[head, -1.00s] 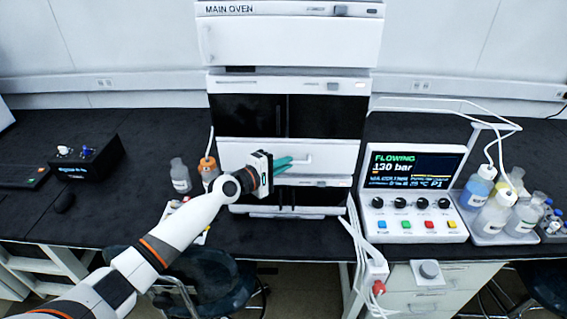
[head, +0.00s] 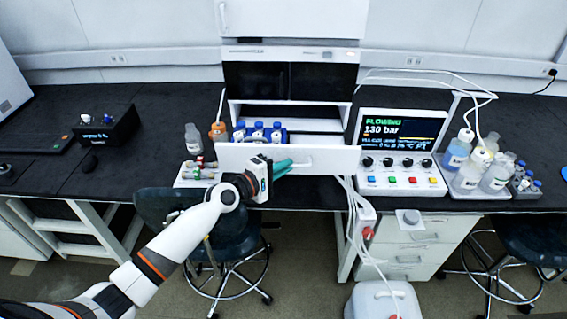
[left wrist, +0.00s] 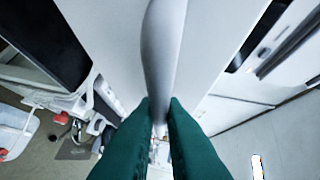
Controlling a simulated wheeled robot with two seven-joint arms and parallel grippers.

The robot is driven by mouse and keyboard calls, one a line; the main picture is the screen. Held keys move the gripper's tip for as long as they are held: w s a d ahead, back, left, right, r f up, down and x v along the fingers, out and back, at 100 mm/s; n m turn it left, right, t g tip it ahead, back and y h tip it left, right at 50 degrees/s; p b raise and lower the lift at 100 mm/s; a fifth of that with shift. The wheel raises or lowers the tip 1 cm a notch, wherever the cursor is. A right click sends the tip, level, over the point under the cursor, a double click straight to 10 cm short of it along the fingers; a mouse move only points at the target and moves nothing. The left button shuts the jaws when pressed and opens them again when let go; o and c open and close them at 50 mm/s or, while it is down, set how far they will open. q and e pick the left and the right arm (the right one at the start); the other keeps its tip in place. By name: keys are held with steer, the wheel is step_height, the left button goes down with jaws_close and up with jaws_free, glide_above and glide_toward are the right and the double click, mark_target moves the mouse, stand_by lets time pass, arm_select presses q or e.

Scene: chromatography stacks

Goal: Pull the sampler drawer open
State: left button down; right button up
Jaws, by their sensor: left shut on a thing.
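The sampler drawer's white front panel (head: 330,158) stands out well forward of the instrument stack in the head view, with a rack of blue-capped vials (head: 258,134) showing behind it. My left gripper (head: 288,168) is at the front panel, its green fingers shut on the drawer handle (head: 304,163). In the left wrist view the pale handle bar (left wrist: 163,60) runs down between the two green fingertips (left wrist: 160,110). My right gripper is not in view.
The flow controller (head: 402,150) stands right of the stack, with bottles (head: 470,165) farther right. Small bottles (head: 193,138) and a vial tray (head: 195,175) are close left of the drawer. White cables (head: 352,205) hang below it. Stools and a white container (head: 383,300) are on the floor.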

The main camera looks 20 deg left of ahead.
arm_select(q)
steer(key=shift+s+d, duration=0.15)
steer(key=shift+s, duration=0.35)
steer(key=c, duration=1.5)
jaws_free()
steer(key=b+v, duration=0.1)
steer(key=v, duration=1.1)
steer(key=shift+b, duration=0.35)
